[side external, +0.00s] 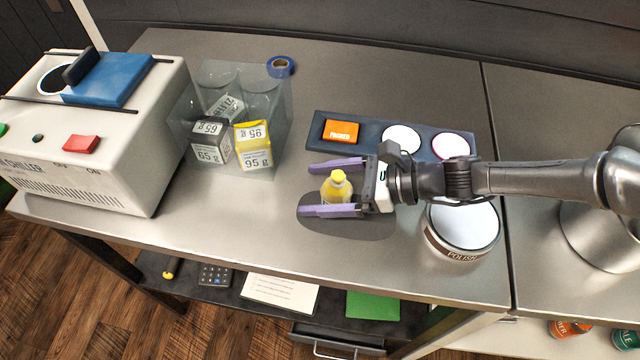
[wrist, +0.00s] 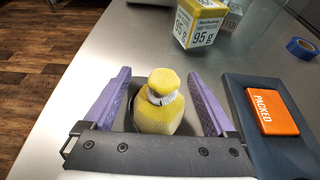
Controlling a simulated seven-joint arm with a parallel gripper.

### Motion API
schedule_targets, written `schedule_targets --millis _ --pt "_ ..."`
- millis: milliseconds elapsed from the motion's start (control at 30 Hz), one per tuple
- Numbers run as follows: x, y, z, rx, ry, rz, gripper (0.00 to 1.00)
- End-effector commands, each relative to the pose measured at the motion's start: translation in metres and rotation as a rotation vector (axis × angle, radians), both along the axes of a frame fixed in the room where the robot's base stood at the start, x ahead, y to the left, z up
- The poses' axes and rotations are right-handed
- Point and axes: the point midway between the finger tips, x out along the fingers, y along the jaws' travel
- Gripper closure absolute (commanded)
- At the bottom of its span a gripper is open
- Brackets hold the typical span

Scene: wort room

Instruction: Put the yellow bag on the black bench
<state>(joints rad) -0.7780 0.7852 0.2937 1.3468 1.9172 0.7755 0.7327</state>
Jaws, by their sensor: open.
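The yellow bag (side external: 337,188), a small tied bag with a pale neck band, stands upright on a dark grey oval mat (side external: 370,229) on the steel counter. My gripper (side external: 309,189) is open, with its purple fingers on either side of the bag. In the wrist view the bag (wrist: 160,112) sits between the fingers (wrist: 158,74), with visible gaps on both sides. A long, low, dark platform (side external: 367,133) lies just behind the gripper, bearing an orange PACKED block (side external: 341,131) and two white discs; it may be the black bench, but I cannot tell for certain.
A clear bin (side external: 274,125) with yellow and grey cartons stands behind left, near blue tape (side external: 281,67). A white chiller (side external: 120,130) fills the left. A round POLISH tin (side external: 463,228) sits under my arm. A black lower shelf (side external: 225,292) holds a calculator and papers.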

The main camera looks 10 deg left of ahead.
Motion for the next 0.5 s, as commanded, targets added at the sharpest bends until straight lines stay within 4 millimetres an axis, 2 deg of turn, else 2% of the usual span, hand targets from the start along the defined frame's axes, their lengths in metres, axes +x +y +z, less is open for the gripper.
schedule_targets --millis 167,233,500 --pt "0.000 0.000 0.005 0.001 -0.001 -0.001 0.09" --pt "0.001 -0.008 0.008 0.001 -0.001 -0.002 0.09" --pt "0.001 -0.056 0.028 0.001 -0.001 -0.003 0.09"
